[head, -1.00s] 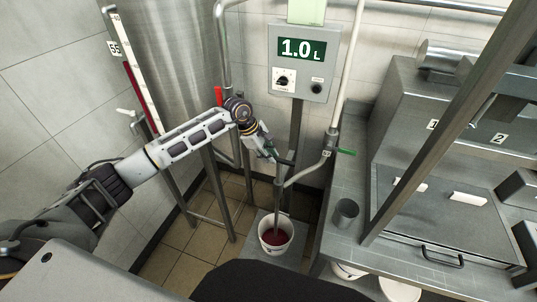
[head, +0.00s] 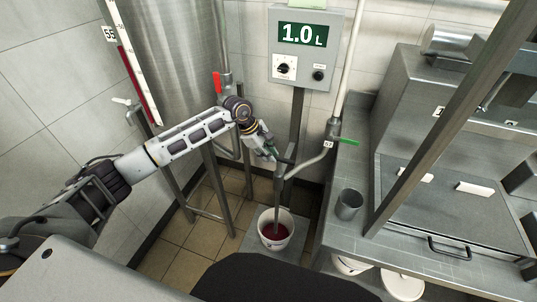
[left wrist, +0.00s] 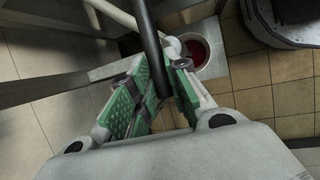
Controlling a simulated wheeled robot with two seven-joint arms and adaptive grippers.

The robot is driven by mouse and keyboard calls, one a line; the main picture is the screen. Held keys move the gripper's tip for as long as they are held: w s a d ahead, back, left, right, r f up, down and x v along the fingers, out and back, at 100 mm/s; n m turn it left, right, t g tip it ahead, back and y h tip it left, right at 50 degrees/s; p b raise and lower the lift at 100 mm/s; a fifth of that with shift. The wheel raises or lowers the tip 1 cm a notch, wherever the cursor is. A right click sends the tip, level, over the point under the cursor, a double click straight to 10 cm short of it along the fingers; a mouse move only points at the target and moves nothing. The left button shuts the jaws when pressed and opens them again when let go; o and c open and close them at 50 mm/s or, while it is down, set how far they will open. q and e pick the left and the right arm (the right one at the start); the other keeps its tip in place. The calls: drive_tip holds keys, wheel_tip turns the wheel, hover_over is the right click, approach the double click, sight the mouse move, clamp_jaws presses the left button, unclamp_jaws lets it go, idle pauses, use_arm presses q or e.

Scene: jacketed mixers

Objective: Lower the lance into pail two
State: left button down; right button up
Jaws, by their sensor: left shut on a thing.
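My left gripper (head: 274,154) is shut on the dark upper part of the lance, beside the control post. The grey lance (head: 278,195) hangs nearly upright below it and runs down into the mouth of a white pail (head: 287,241) with red liquid (head: 272,233). The lance's lower end is inside the pail; I cannot tell how deep it goes. In the left wrist view the dark rod (left wrist: 149,40) passes between green-padded fingers (left wrist: 165,88), with the pail (left wrist: 199,70) beyond. The pail's number is not readable. My right gripper is out of view.
A control box (head: 303,48) reading 1.0 L stands behind. A grey cup (head: 348,204) stands on the steel bench (head: 345,238). Tiled floor shows left of the pail.

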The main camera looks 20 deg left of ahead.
use_arm(q)
drive_tip(key=shift+s+f, duration=0.15)
drive_tip(key=shift+f, duration=0.2)
drive_tip(key=c, duration=1.4)
unclamp_jaws()
drive_tip(key=shift+o, duration=0.2)
drive_tip(key=shift+r, duration=0.1)
drive_tip(key=shift+r, duration=0.1)
drive_tip(key=v, duration=0.7)
drive_tip(key=shift+r, duration=0.15)
